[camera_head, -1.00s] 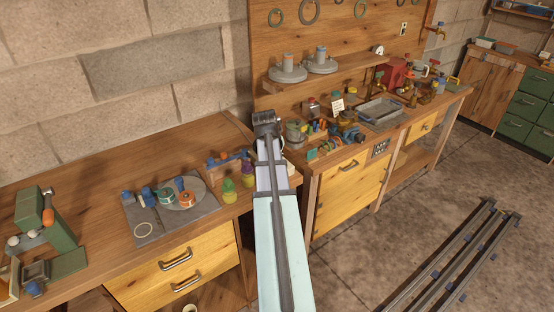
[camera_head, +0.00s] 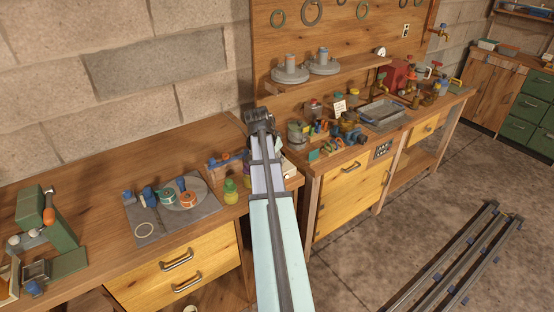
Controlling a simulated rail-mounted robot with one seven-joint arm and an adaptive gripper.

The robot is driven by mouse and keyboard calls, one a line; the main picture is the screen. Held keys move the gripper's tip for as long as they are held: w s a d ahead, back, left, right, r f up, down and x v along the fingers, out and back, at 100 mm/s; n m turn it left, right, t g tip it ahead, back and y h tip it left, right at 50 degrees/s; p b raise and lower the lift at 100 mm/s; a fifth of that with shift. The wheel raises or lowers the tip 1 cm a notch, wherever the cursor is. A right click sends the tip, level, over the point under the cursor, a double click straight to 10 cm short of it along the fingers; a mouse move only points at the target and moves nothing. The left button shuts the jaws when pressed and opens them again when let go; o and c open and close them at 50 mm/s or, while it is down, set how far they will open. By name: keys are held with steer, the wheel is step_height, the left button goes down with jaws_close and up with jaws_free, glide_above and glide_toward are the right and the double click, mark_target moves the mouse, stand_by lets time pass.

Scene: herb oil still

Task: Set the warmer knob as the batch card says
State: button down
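A small white card (camera_head: 340,106) with dark writing stands among the things on the right-hand bench; its words are too small to read. A dark panel (camera_head: 382,150) with small light marks or controls is set in that bench's front edge. I cannot tell which control is the warmer knob or how it is set. My arm reaches up from the bottom middle to a dark joint in front of the gap between the benches. No gripper fingers show; they are out of sight or hidden behind the arm.
Two grey round-based pieces (camera_head: 290,72) stand on the wall shelf. A metal tray (camera_head: 382,113) and crowded jars and fittings cover the right bench. The left bench holds a grey mat (camera_head: 150,228) with tapes and a green press (camera_head: 62,235). Metal rails (camera_head: 450,265) lie on the floor.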

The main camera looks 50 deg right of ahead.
steer(key=c, duration=1.2)
jaws_free()
steer(key=v, duration=1.2)
steer(key=shift+s+f, duration=0.1)
